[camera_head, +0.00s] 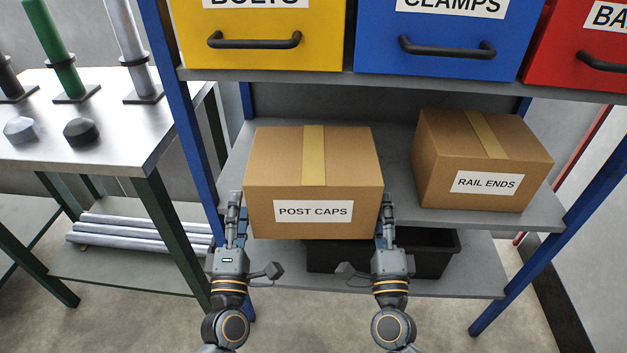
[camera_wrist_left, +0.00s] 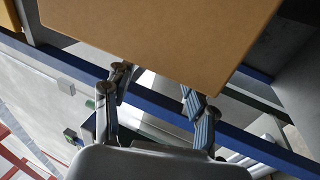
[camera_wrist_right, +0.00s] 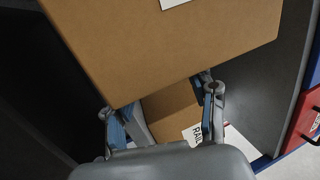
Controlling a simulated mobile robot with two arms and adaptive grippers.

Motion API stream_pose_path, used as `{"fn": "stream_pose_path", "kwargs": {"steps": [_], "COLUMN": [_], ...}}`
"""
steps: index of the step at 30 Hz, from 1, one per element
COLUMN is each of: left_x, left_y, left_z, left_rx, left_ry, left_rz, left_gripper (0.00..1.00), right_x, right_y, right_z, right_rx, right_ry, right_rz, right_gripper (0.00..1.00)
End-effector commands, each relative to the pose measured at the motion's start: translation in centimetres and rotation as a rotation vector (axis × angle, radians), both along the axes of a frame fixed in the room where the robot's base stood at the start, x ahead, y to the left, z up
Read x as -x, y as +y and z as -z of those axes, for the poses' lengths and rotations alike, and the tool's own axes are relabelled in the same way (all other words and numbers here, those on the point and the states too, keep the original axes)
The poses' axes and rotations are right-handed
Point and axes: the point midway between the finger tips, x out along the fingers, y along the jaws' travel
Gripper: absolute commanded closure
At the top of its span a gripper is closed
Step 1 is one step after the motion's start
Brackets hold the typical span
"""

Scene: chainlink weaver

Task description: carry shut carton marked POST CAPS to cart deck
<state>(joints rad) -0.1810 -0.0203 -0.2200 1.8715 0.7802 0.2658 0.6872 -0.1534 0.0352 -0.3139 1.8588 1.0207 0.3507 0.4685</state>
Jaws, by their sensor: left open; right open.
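The shut carton marked POST CAPS (camera_head: 312,180) stands on the shelf below the coloured bins, its label facing me and yellow tape along its top. My left gripper (camera_head: 237,213) is at its left side, open. My right gripper (camera_head: 386,213) is at its right side, open. The carton's brown side fills the upper part of the left wrist view (camera_wrist_left: 165,35) and of the right wrist view (camera_wrist_right: 160,50). I cannot tell whether the fingers touch the carton. The cart deck cannot be made out in these views.
A carton marked RAIL ENDS (camera_head: 482,165) stands to the right on the same shelf (camera_head: 400,150). A black bin (camera_head: 430,255) sits on the level below. Blue shelf posts (camera_head: 180,100) flank the shelf. A metal table (camera_head: 110,130) with posts and caps stands left.

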Motion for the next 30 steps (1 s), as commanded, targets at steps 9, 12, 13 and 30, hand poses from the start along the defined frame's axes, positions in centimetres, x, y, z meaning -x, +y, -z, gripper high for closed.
{"fn": "stream_pose_path", "kwargs": {"steps": [9,12,13,30], "left_x": [-0.1,-0.1,-0.1,-0.1], "left_y": [-1.5,-1.5,-1.5,-3.4], "left_z": [0.0,0.0,0.0,0.1], "left_rx": [0.0,0.0,0.0,-0.002], "left_ry": [0.001,0.001,0.001,0.004], "left_rz": [0.001,0.001,0.001,0.01], "left_gripper": [0.43,0.43,0.43,0.43], "right_x": [-0.1,-0.1,-0.1,-0.1], "right_y": [0.0,0.0,0.0,1.9], "right_z": [0.0,0.0,0.0,0.0], "right_rx": [0.001,0.001,0.001,0.002], "right_ry": [0.001,0.001,0.0,0.002], "right_rz": [-0.001,-0.001,-0.001,-0.011], "right_gripper": [0.43,0.43,0.43,0.43]}}
